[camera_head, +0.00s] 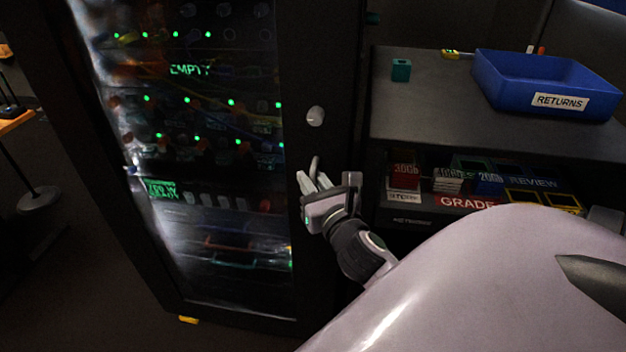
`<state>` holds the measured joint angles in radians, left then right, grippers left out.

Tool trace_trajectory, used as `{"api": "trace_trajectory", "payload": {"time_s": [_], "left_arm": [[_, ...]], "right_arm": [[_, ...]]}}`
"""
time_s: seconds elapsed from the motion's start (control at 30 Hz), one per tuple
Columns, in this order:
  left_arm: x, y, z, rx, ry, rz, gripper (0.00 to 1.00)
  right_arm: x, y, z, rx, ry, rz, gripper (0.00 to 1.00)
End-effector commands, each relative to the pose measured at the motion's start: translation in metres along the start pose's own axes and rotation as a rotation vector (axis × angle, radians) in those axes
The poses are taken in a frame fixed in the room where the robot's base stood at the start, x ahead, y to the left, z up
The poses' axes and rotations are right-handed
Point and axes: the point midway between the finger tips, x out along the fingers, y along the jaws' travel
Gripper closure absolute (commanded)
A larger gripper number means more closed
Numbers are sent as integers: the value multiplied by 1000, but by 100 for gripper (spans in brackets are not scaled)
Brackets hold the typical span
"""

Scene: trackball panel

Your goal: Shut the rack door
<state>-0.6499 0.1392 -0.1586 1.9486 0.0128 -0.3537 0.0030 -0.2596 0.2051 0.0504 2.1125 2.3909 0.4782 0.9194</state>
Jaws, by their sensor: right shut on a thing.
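The rack door (305,250) is a tall dark-framed door with a see-through pane, in the left and middle of the head view. Lit equipment with green lights shows through the pane. A pale handle (315,165) stands out on the door's right frame, below a round light knob (315,115). My right gripper (314,180) is at this handle, its fingers shut on it and partly hiding it. I cannot tell from this view whether the door is flush with the rack or ajar. My left gripper is not in view.
A dark shelf unit (425,115) stands right of the rack. It carries a blue RETURNS bin (545,82) and a small teal block (401,70), with labelled boxes below. My right arm covers the lower right. Dark floor lies left of the rack.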

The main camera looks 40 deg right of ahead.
Motion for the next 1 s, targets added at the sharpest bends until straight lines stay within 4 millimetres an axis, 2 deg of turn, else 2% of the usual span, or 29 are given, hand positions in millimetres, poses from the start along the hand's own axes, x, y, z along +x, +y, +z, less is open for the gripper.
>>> {"api": "trace_trajectory", "payload": {"time_s": [0.03,0.3,0.33,0.37,0.67,0.77,1.0], "left_arm": [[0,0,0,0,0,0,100],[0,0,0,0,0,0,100],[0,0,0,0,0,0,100],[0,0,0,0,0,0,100],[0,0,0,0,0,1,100],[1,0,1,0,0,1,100],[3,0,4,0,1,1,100]], "right_arm": [[3,-8,3,-6,-6,-19,100],[4,-8,4,-8,-8,-21,100],[4,-8,4,-8,-8,-21,74],[4,-8,4,-8,-8,-21,66],[0,-7,4,-9,-8,-20,66],[-9,-7,3,-8,-6,-19,66],[-44,-3,1,-5,-3,-12,66]]}}
